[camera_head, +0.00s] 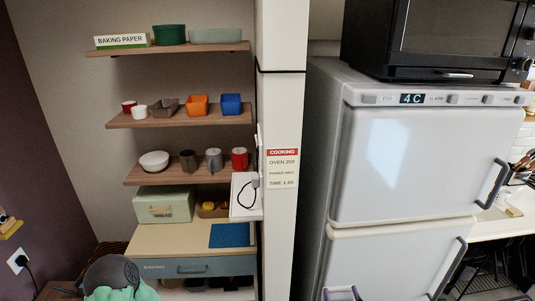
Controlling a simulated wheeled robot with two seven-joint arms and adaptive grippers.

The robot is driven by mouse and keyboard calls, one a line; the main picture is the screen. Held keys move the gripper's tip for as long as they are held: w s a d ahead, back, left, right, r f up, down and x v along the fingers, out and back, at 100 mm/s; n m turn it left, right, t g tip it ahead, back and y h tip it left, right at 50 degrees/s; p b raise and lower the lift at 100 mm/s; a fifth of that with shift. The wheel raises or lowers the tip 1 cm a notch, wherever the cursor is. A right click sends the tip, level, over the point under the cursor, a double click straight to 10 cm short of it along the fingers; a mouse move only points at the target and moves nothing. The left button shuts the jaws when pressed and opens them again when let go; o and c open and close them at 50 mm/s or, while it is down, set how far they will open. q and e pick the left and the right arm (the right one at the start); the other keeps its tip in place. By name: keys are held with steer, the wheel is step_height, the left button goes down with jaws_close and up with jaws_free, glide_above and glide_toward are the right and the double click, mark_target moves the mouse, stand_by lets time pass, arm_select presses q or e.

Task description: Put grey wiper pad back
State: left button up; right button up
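I cannot pick out a grey wiper pad for certain. A grey-brown, lumpy item (166,106) sits on the middle shelf between a small white cup and an orange container; it is too small to tell what it is. A dark grey rounded shape (112,272) with teal below it is cut off at the lower left edge, and I cannot tell what it is.
Wooden shelves stand at the left, with a green bread box (164,205) below them and a blue mat (230,235) on the counter. A white pillar (280,120) divides them from a large white fridge (420,160). A dark oven (455,40) sits on top of the fridge.

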step_height(320, 180, down, 11)
steer(key=a, duration=0.2)
stand_by(0.3)
